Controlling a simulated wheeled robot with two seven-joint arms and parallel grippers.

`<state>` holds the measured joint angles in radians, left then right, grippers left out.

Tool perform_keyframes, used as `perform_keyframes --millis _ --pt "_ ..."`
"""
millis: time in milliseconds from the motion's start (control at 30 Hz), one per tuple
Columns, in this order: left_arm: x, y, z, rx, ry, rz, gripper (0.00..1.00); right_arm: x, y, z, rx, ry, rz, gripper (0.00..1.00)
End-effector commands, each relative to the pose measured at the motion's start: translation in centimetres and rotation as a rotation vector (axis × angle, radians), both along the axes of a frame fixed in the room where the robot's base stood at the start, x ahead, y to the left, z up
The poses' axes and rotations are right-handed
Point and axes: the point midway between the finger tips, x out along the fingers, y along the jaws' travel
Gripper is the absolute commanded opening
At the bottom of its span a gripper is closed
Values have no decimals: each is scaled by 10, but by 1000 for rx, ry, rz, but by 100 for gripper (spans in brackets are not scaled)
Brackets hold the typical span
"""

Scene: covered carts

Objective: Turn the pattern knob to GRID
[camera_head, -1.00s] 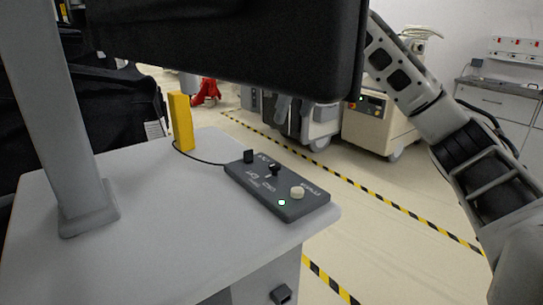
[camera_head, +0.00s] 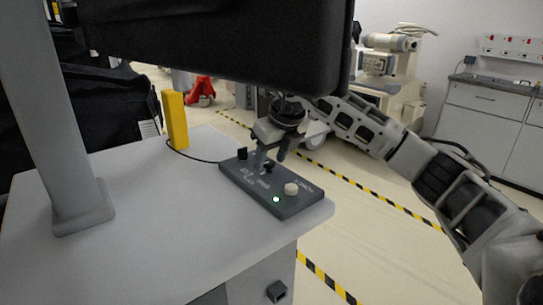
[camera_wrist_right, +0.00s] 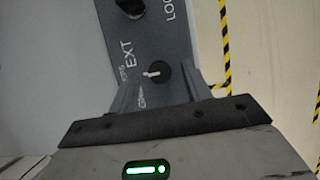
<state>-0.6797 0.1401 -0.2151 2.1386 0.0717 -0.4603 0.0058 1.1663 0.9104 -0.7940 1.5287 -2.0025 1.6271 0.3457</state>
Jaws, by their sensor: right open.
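The dark control box (camera_head: 262,196) lies on the grey cart top. A black knob (camera_head: 267,168) stands near its middle, with small labels beside it. My right gripper (camera_head: 270,157) is open and points down just over this knob. In the right wrist view the black knob (camera_wrist_right: 156,74) has a white pointer line and sits between the fingertips of my right gripper (camera_wrist_right: 158,80). "EXT" reads clearly near it; the label at the left finger is partly hidden, so I cannot tell the pointer's exact setting. Contact with the knob is not clear. My left gripper is out of view.
A black switch (camera_head: 242,154), a white button (camera_head: 291,189) and a green light (camera_head: 276,199) are also on the box. A yellow block (camera_head: 175,120) stands behind. A large black covered body (camera_head: 220,45) overhangs the gripper closely. The cart top's front is clear.

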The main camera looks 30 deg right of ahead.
Motion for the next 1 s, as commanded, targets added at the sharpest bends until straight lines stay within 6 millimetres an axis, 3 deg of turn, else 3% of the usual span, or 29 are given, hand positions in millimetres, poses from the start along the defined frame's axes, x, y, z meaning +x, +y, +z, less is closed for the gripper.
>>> perform_keyframes --millis 100,267,300,667,1000 --pt "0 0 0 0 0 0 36 0 0 0 0 1 0 49" --pt "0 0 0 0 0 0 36 0 0 0 0 1 0 7" --pt "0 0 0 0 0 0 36 0 0 0 0 1 0 4" --pt "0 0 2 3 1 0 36 0 -1 1 1 2 48 4" --pt "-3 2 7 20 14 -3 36 0 -3 2 1 3 281 4"
